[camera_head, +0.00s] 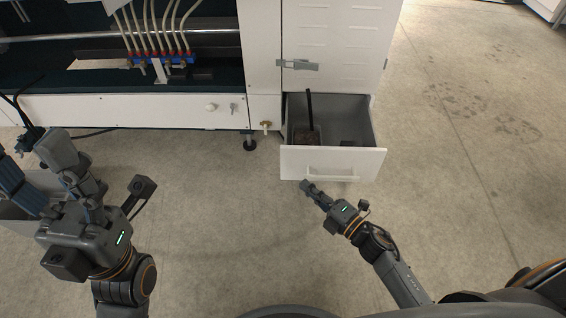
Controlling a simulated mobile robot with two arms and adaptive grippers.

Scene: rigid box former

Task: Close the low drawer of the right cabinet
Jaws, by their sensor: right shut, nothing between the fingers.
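The low drawer (333,163) of the right cabinet (335,40) is pulled out, with its white front and handle facing me. A dark upright rod and a brownish block lie inside it, with another small dark item. My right gripper (307,187) is shut and empty, just in front of the drawer front near its lower left corner. I cannot tell whether it touches the front. My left gripper (38,163) is at the far left, its fingers spread apart with nothing seen between them, well away from this drawer.
Another open drawer or box (18,212) is partly hidden behind my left gripper. The machine's white lower panel (130,111) with knobs and a brass valve (266,126) stands left of the cabinet. The concrete floor (465,150) is clear on the right.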

